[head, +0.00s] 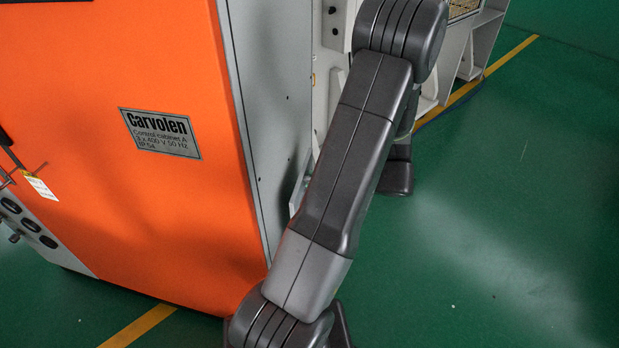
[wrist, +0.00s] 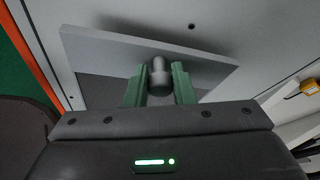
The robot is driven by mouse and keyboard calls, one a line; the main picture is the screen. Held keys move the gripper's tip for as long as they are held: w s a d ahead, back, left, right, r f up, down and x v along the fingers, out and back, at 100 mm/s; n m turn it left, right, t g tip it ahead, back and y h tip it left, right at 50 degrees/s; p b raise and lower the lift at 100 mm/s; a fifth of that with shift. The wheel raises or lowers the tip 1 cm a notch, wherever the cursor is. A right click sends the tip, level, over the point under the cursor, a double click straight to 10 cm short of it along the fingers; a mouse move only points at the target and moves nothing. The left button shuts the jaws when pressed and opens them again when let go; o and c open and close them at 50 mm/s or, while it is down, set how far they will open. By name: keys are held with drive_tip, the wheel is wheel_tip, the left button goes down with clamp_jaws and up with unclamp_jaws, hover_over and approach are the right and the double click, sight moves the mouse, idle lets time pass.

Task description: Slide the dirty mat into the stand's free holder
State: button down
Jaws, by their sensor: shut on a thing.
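In the wrist view, my gripper (wrist: 159,82) has its two green fingers on either side of a grey round knob (wrist: 158,66) and is shut on it. The knob stands out from a flat grey plate (wrist: 95,50), which is tilted in the picture. A darker grey area shows below the plate's light band, partly hidden by my gripper. I cannot tell a dirty mat in either view. No stand or free holder can be made out. In the head view my arm hides the gripper's surroundings, and the gripper itself does not show.
An orange control cabinet (head: 185,70) with a grey side (head: 268,100) stands left of my arm. Pale machine framing (head: 480,40) is at the top right. The green floor (head: 500,220) is open on the right. A grey panel (wrist: 270,40) lies behind the plate.

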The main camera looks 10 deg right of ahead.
drive_tip(key=s+d, duration=0.2)
drive_tip(key=d, duration=0.3)
drive_tip(key=shift+s+d, duration=0.25)
drive_tip(key=shift+d, duration=0.15)
